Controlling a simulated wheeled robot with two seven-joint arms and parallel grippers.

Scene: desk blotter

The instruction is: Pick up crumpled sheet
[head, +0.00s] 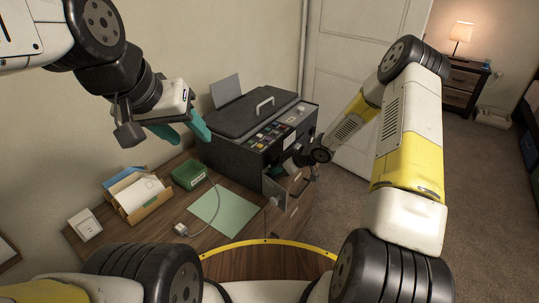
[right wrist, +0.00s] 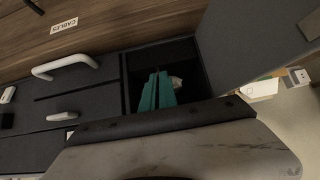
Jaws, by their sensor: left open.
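In the right wrist view, a small pale crumpled sheet (right wrist: 177,82) lies inside a dark open compartment of the printer, partly hidden by my fingers. The teal fingers of my right gripper (right wrist: 158,76) reach into this opening, close together and beside the sheet. Whether they grip it I cannot tell. In the head view the printer (head: 245,150) stands on the desk. My right gripper is at its front right side there, its fingers mostly hidden. My left gripper (head: 192,136) is open and empty, above the desk left of the printer.
The printer's open panel (right wrist: 250,45) stands close beside my right gripper. On the desk are a green box (head: 188,174), a tray of papers (head: 140,195), a green sheet (head: 225,210) and a white plug (head: 181,229). A wooden drawer front (right wrist: 130,22) labelled CABLES is near.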

